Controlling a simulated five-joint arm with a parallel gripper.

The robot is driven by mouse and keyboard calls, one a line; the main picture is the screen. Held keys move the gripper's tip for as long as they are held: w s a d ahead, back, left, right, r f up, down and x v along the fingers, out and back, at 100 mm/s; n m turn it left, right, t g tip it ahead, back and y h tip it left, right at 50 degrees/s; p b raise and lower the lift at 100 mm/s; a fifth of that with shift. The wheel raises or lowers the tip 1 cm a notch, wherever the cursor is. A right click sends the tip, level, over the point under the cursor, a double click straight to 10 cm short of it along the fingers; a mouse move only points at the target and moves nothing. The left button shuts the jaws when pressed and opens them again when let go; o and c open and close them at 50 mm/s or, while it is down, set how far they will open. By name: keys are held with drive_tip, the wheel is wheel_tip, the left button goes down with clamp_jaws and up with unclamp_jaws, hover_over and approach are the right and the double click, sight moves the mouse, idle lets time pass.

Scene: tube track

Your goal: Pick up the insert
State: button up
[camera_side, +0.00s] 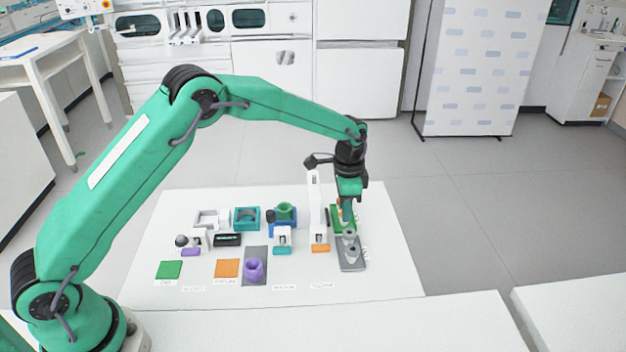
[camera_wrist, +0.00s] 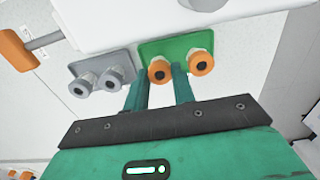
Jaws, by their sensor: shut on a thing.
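The insert appears to be an orange ring-shaped piece with a dark centre (camera_wrist: 159,70), on or just above a green plate (camera_wrist: 178,47). My gripper (camera_wrist: 160,80) points at it, with one finger on each side, and is shut on it. A second orange piece (camera_wrist: 201,62) sits beside it, just right of the right finger. In the side view my gripper (camera_side: 348,218) reaches down over the green plate (camera_side: 336,224) at the right of the table. The fingers hide much of the held piece there, and I cannot tell whether it is clear of the plate.
A grey plate (camera_side: 352,264) with grey cylinders lies directly in front of the green plate. A white upright stand (camera_side: 315,205) is close to the left of my gripper. A purple cup (camera_side: 254,268) and coloured squares lie farther left. The table's right side (camera_side: 393,250) is clear.

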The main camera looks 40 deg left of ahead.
drive_tip(key=shift+r, duration=2.65)
drive_tip(key=shift+r, duration=0.1)
